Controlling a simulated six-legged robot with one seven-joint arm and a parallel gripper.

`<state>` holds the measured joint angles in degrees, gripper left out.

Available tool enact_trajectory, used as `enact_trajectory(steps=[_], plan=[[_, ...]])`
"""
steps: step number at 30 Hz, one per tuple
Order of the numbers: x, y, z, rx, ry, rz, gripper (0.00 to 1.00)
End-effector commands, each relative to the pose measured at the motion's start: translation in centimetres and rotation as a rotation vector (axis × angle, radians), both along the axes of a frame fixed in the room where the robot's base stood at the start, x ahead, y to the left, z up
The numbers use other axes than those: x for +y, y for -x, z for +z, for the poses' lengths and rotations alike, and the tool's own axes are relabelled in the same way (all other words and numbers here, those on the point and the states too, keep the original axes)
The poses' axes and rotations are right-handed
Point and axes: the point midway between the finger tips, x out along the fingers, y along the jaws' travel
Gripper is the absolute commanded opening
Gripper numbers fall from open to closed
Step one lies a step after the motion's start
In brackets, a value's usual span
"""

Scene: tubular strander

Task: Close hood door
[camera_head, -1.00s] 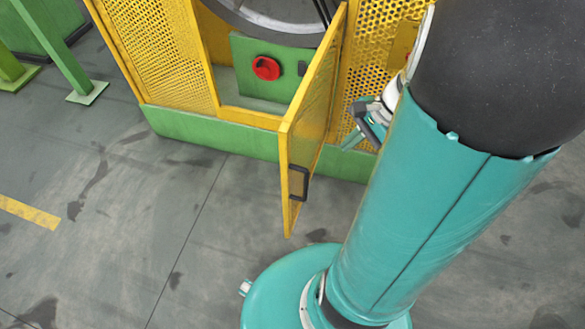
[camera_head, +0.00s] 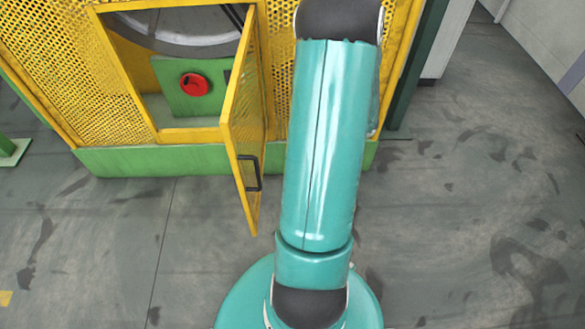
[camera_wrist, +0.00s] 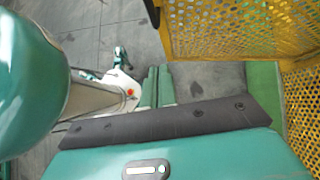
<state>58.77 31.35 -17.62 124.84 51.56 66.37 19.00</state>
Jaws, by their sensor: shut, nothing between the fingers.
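The yellow mesh hood door (camera_head: 241,112) stands open in the head view, swung out toward me from the right side of its opening. Its dark handle (camera_head: 249,173) is near the free edge. In the wrist view, a yellow mesh panel (camera_wrist: 240,22) at the top right appears to be this door. My gripper (camera_wrist: 158,86) shows in the wrist view as two teal fingers close together, shut and empty. It points to the floor left of the green base, below the mesh panel. My arm hides it in the head view, and contact with the door cannot be told.
The yellow housing (camera_head: 60,70) has a green base (camera_head: 140,161) and an opening with a red knob (camera_head: 194,84) and a grey wheel inside. Another mesh panel (camera_wrist: 303,105) is at the wrist view's right. Open floor (camera_head: 440,240) lies to the right.

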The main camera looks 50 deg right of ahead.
Motion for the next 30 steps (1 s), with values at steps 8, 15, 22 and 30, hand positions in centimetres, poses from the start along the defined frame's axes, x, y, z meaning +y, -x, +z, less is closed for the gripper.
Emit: enact_trajectory(steps=[8,15,22,30], plan=[[2.9,-2.8,-4.0,0.002,-0.004,0.003,0.00],[5.8,-5.5,-5.4,-0.001,-0.001,0.007,0.00],[7.3,-6.7,-5.5,0.001,-0.001,0.006,0.00],[7.3,-6.7,-5.5,0.000,0.000,0.006,0.00]])
